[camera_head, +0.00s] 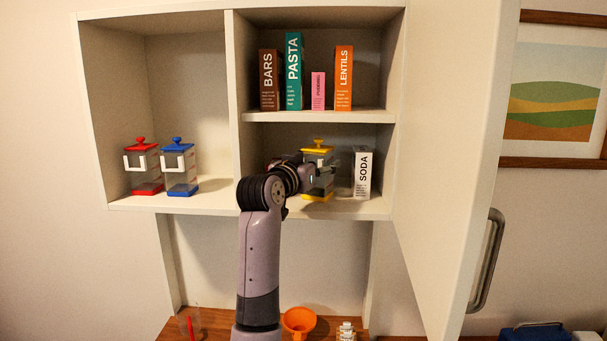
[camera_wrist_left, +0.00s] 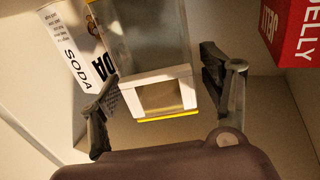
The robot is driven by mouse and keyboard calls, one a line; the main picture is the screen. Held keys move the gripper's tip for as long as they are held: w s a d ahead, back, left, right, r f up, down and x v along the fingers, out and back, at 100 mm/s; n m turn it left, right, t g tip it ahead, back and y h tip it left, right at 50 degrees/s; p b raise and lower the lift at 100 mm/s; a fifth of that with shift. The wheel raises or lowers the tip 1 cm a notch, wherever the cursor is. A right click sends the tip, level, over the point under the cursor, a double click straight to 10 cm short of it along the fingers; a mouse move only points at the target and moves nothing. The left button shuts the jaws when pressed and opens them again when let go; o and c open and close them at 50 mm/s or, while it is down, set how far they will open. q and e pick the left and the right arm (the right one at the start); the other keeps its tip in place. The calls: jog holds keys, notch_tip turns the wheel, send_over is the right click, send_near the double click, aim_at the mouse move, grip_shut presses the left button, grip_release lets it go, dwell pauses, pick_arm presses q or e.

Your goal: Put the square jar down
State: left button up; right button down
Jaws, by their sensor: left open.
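The square jar (camera_head: 318,150) has clear walls and a yellow lid and base. It stands upright on the floor of the hutch's lower right compartment. Its clear body and white handle (camera_wrist_left: 151,76) show in the left wrist view. My left gripper (camera_head: 309,178) reaches in at the jar's left side in the head view. In the left wrist view, the open fingers (camera_wrist_left: 160,98) stand apart on either side of the handle, with gaps showing. My forearm and gripper hide part of the jar in the head view. My right gripper is not in view.
A white SODA box (camera_head: 362,174) stands just right of the jar. A red JELLY box (camera_wrist_left: 294,35) is close by in the left wrist view. Red (camera_head: 145,168) and blue (camera_head: 180,170) jars stand in the left compartment. The open door (camera_head: 450,150) hangs at the right.

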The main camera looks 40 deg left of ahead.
pick_arm(q)
jog(key=s+d+b, duration=0.1)
jog(key=s+b, duration=0.4)
jog(key=s, duration=0.5)
jog(key=shift+s+d, duration=0.3)
jog(key=shift+d, duration=0.05)
